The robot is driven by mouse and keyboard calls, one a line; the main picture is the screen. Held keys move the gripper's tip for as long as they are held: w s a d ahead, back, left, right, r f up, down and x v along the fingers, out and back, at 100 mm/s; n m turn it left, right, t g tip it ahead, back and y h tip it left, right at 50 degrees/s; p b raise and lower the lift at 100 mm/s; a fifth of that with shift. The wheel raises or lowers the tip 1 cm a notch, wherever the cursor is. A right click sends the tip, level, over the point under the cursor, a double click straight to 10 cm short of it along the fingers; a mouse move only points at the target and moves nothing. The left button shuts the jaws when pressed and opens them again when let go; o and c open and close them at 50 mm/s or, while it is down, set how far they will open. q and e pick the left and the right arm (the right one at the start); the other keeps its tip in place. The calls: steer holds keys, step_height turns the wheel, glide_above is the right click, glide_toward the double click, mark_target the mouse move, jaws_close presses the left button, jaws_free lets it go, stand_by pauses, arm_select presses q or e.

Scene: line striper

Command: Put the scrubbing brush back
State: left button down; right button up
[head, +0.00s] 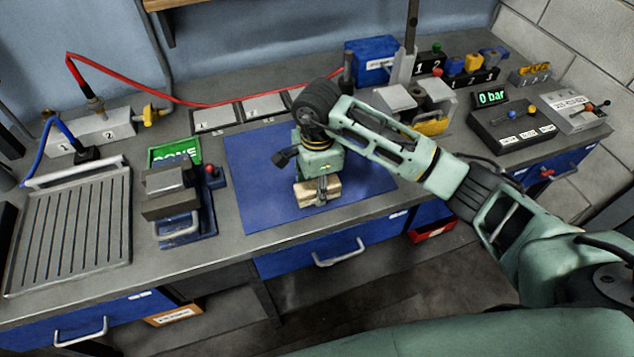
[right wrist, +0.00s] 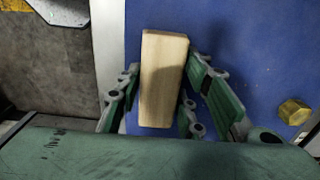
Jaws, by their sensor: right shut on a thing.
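The scrubbing brush shows as a pale wooden block (right wrist: 163,75) in the right wrist view, and as a wooden piece (head: 309,191) low over the blue mat (head: 255,165) in the head view. Its bristles are not visible. My right gripper (right wrist: 158,110) is shut on the block, with one finger on each long side. In the head view the right gripper (head: 320,188) points down over the front part of the mat. I cannot tell whether the brush touches the mat. My left gripper is not in view.
A ribbed tray (head: 70,225) lies at far left. A yellow nut (right wrist: 293,111) lies on the mat. Grey numbered plates (head: 215,117) and a red hose run behind. Control boxes (head: 510,125) fill the right end.

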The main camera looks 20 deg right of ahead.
steer(key=shift+f, duration=0.15)
steer(key=shift+f, duration=0.1)
steer(key=o, duration=0.6)
steer(key=shift+f+b, duration=0.1)
steer(key=shift+b, duration=0.2)
steer(key=o, duration=0.5)
